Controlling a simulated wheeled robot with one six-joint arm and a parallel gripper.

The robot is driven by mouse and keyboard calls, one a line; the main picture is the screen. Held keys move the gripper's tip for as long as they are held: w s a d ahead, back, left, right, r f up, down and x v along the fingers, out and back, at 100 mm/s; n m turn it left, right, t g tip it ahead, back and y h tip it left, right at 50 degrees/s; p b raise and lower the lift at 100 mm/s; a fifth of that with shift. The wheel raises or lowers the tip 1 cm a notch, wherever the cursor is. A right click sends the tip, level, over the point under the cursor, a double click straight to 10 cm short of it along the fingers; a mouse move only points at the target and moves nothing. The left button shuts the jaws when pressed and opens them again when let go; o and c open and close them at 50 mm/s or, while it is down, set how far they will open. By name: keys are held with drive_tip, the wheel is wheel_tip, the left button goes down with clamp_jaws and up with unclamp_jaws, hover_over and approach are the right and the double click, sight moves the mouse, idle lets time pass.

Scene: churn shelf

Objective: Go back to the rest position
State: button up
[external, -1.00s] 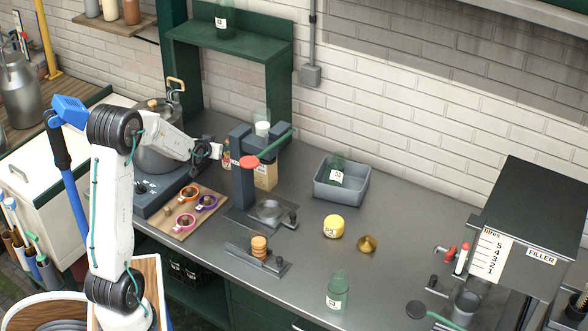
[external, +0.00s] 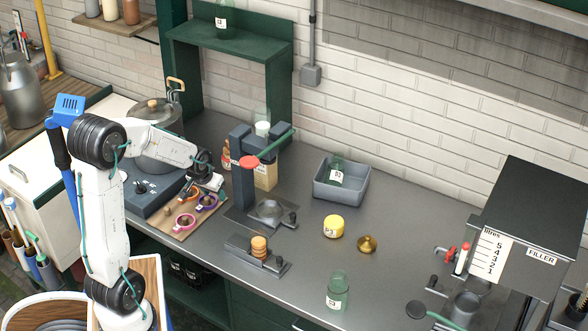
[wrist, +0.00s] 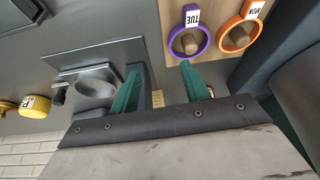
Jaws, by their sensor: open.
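My gripper (external: 214,186) is at the end of my bent white arm, above the right back part of the wooden board and left of the dark press. In the wrist view its two green fingers (wrist: 158,88) stand apart with nothing between them. The gripper is open and empty. The fingers point toward the board's ring labelled TUE (wrist: 190,38). The external view does not show clearly how high it hovers.
The wooden board (external: 160,232) holds several colored rings. A pot (external: 157,150) stands behind my arm. A grey bin (external: 342,190), yellow jar (external: 333,227) and green bottle (external: 337,293) are farther right.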

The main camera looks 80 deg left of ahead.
drive_tip(key=s+d+r+m+h, duration=0.1)
drive_tip(key=s+d+r+m, duration=0.2)
drive_tip(key=d, duration=0.9)
drive_tip(key=s+d+r+m+g+h, duration=0.1)
drive_tip(key=s+d+r+m, duration=0.2)
drive_tip(key=d, duration=1)
drive_tip(key=s+d+r+m+h, duration=0.1)
drive_tip(key=s+d+r+m, duration=0.2)
drive_tip(key=d, duration=0.9)
drive_tip(key=s+r, duration=0.2)
drive_tip(key=s, duration=0.1)
drive_tip(key=shift+s+d+r+m+g+h, duration=0.2)
drive_tip(key=shift+s+r+m+g+h, duration=0.1)
drive_tip(key=shift+s+r+m, duration=0.1)
